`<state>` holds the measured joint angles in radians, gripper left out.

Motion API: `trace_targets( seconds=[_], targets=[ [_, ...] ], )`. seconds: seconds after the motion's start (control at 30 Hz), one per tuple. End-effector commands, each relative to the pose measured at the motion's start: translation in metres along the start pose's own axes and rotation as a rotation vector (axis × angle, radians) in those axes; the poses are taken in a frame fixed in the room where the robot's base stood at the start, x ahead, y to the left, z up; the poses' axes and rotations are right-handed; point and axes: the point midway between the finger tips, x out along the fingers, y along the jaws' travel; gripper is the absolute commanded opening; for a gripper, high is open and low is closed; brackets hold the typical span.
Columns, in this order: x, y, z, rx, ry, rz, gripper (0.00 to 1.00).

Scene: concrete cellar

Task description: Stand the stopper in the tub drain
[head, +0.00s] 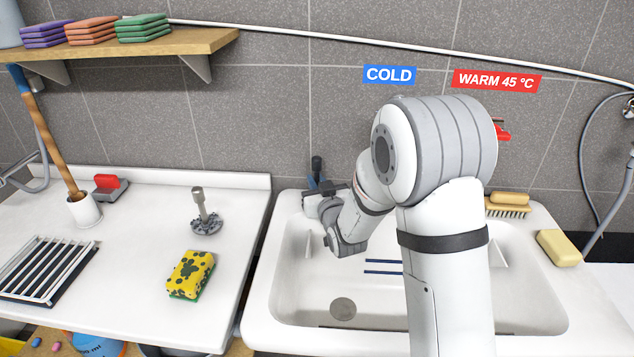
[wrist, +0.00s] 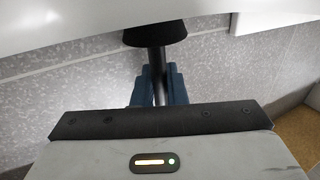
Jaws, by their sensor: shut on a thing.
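My gripper (head: 314,184) is at the tub's back left corner, with its blue fingers just above the rim. It is shut on a black stopper (head: 317,164); the stopper's dark head shows above the fingers. In the wrist view the fingers (wrist: 158,84) pinch its thin dark stem, and the wide dark head (wrist: 155,34) lies beyond the fingertips. The white tub (head: 262,310) takes up the right half of the head view. A round grey drain (head: 343,309) shows in its floor near the front, away from the gripper. My arm hides part of the tub.
A metal post on a scalloped base (head: 206,222) and a yellow spotted sponge (head: 190,274) sit on the left counter (head: 140,225). A shelf (head: 160,45) overhangs the counter.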

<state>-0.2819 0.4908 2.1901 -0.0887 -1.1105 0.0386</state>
Motion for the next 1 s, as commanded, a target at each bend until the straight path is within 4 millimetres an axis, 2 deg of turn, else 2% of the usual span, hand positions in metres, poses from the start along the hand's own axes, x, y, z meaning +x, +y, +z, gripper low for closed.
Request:
trace_targets(
  seconds=[0.07,0.1,0.37,0.7,0.87,1.0],
  targets=[
    [0.000,0.000,0.003,0.000,0.001,0.000,0.00],
    [0.000,0.000,0.002,0.000,0.001,0.000,0.14],
    [0.000,0.001,0.002,0.000,0.000,0.001,0.34],
    [0.000,0.001,-0.003,0.000,-0.001,0.002,0.34],
    [-0.029,0.001,0.001,0.000,0.000,0.002,0.34],
    [-0.061,0.001,0.001,0.000,0.000,0.002,0.34]
  ],
)
